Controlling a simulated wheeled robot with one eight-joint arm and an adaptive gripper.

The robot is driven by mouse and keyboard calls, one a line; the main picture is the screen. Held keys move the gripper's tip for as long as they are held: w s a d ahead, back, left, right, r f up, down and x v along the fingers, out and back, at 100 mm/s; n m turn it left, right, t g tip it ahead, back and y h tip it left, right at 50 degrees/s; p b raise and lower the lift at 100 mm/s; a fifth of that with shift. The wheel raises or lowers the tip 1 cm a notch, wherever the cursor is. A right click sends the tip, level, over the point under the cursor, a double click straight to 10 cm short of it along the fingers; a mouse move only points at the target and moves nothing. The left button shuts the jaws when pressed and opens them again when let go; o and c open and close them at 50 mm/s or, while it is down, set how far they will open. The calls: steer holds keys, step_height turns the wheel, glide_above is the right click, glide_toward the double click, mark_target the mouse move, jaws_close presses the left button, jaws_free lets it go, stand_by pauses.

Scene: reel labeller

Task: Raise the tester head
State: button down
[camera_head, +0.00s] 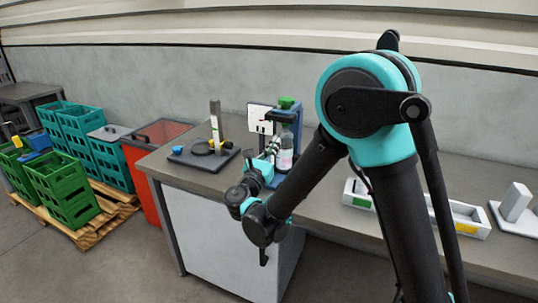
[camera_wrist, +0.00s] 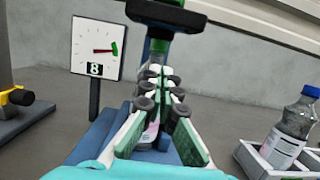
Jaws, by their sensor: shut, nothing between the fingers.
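The tester stands on the bench, with a blue frame and a dark head (camera_head: 288,106) with green parts at its top. In the wrist view the dark head (camera_wrist: 166,14) is at the upper edge, with a green part (camera_wrist: 158,46) below it. A labelled bottle (camera_head: 285,152) stands in the tester under the head; my fingers mostly hide it in the wrist view. My gripper (camera_head: 268,154) is at the front of the tester, below the head. Its fingers (camera_wrist: 160,78) are shut and empty; contact cannot be told.
A dark-based stand (camera_head: 203,155) with a post is left of the tester. A pale tray (camera_head: 460,213) lies to the right; the wrist view shows a bottle (camera_wrist: 288,132) there. A red bin (camera_head: 150,165) and green crates (camera_head: 65,190) stand left of the bench.

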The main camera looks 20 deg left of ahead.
steer(key=shift+w+r, duration=0.3)
steer(key=shift+r, duration=0.45)
steer(key=shift+w+r, duration=0.25)
steer(key=shift+r, duration=0.5)
steer(key=shift+w+r, duration=0.3)
steer(key=shift+r, duration=0.45)
steer(key=shift+r, duration=0.1)
steer(key=r+g, duration=0.2)
steer(key=r, duration=0.2)
steer(key=w+r+g, duration=0.1)
steer(key=r+g, duration=0.2)
steer(key=r, duration=0.1)
steer(key=w+r+g, duration=0.1)
steer(key=r+g, duration=0.2)
steer(key=r, duration=0.2)
steer(key=shift+w+d, duration=0.25)
steer(key=w+r+g, duration=0.7)
steer(key=w+r, duration=0.1)
steer(key=w, duration=0.3)
steer(key=shift+d+r+y, duration=0.25)
steer(key=shift+d+y, duration=0.1)
steer(key=shift+y, duration=0.05)
